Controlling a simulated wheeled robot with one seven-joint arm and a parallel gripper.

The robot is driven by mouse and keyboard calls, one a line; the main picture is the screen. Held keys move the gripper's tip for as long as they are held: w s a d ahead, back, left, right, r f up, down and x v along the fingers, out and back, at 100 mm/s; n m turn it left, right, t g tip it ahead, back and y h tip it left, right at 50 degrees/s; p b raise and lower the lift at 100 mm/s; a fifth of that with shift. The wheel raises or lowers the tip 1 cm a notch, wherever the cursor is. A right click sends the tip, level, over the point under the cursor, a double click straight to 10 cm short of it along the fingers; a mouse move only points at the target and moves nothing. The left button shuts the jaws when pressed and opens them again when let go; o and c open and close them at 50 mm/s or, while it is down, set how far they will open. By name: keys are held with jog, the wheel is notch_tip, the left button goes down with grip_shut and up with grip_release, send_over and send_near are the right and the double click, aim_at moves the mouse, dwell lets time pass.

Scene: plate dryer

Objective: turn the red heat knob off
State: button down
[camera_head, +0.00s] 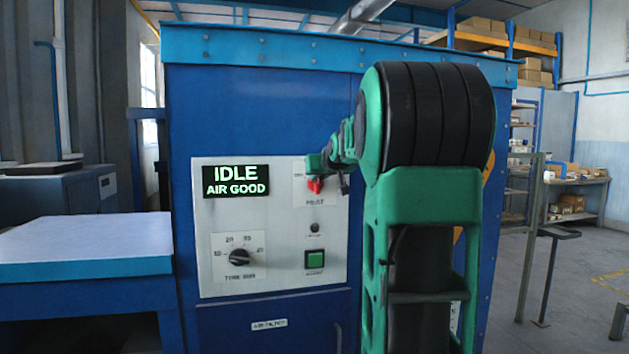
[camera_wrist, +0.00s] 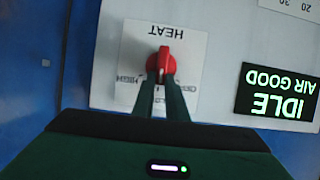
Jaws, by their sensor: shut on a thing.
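The red heat knob (camera_head: 315,186) sits at the upper right of the pale control panel in the head view, partly covered by my gripper (camera_head: 325,171). In the wrist view, which is upside down, the red knob (camera_wrist: 159,62) is on a white HEAT plate (camera_wrist: 130,45). My gripper (camera_wrist: 164,84) has its two fingers closed on either side of the knob's ridge, which stands about upright in that picture. The HIGH mark is at the left and what looks like OFF at the right. The fingers cover part of the lower marks, and the exact setting is hard to read.
A display (camera_head: 236,180) reads IDLE, AIR GOOD. Below it are a black timer knob (camera_head: 239,257) and a green button (camera_head: 314,259). My arm covers the cabinet's right side.

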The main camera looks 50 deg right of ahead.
aim_at(310, 182)
jog(key=shift+w+a+f, duration=0.15)
jog(key=shift+w+a, duration=0.1)
jog(key=n+h, duration=0.1)
jog(key=n, duration=0.1)
jog(key=w+a+f+n+g+h, duration=0.1)
jog(key=n, duration=0.1)
jog(key=a+n+h, duration=0.1)
jog(key=n, duration=0.1)
jog(key=shift+w+f+g+h, duration=0.15)
jog(key=shift+w+g+h, duration=0.05)
jog(key=shift+g+h, duration=0.1)
jog(key=shift+a+f+n+h, duration=0.2)
jog(key=shift+n+h, duration=0.5)
jog(key=shift+n, duration=0.5)
jog(key=c, duration=1.8)
grip_release()
jog(key=shift+w, duration=0.1)
jog(key=shift+o, duration=0.2)
jog(key=shift+d, duration=0.2)
